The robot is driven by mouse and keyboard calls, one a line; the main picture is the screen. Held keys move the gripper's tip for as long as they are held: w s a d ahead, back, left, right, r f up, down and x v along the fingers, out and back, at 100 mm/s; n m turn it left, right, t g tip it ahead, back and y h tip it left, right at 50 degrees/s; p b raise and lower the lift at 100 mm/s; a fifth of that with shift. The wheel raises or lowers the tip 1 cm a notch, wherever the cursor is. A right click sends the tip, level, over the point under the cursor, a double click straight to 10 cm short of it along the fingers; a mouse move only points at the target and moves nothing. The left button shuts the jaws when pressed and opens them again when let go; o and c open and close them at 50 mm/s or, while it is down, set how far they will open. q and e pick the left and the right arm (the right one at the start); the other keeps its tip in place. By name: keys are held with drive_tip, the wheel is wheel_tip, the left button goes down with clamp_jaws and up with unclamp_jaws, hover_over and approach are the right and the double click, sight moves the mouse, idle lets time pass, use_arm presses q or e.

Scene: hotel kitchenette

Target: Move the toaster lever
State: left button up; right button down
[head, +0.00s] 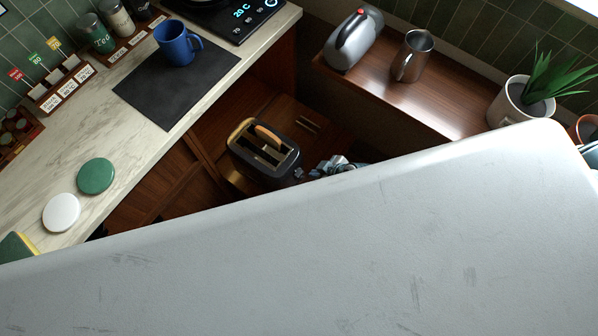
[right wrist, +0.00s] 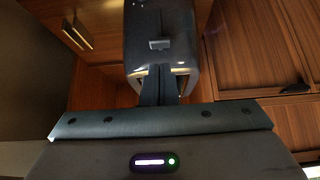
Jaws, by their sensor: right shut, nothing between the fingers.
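The dark toaster (head: 264,152) with a tan piece in its top slots is at the middle of the head view, below the counter level. In the right wrist view the toaster (right wrist: 160,22) is straight ahead, with its small grey lever (right wrist: 159,44) on the facing end. My right gripper (head: 322,168) is at that end of the toaster. In the right wrist view its fingers (right wrist: 158,70) are together and empty, pointing at the end just below the lever. I cannot tell whether they touch the toaster. My left gripper is not in view.
A marble counter (head: 125,150) on the left holds a blue mug (head: 178,43) on a dark mat (head: 150,95). A wooden shelf (head: 455,100) at the right holds a kettle (head: 353,42) and metal pitcher (head: 414,56). The head view's lower half is blocked.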

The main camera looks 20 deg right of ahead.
sight(299, 174)
drive_tip(key=shift+f, duration=0.15)
drive_tip(key=b+x, duration=0.6)
drive_tip(key=shift+f, duration=0.2)
drive_tip(key=shift+w+a+f, duration=0.1)
drive_tip(key=shift+w+a, duration=0.1)
drive_tip(key=shift+w, duration=0.05)
drive_tip(key=shift+b, duration=0.3)
wheel_tip(299, 174, down, 6)
drive_tip(key=s+d+b, duration=0.1)
drive_tip(key=s+b, duration=0.1)
drive_tip(key=shift+s+d, duration=0.2)
drive_tip(key=shift+d, duration=0.2)
idle(0.4)
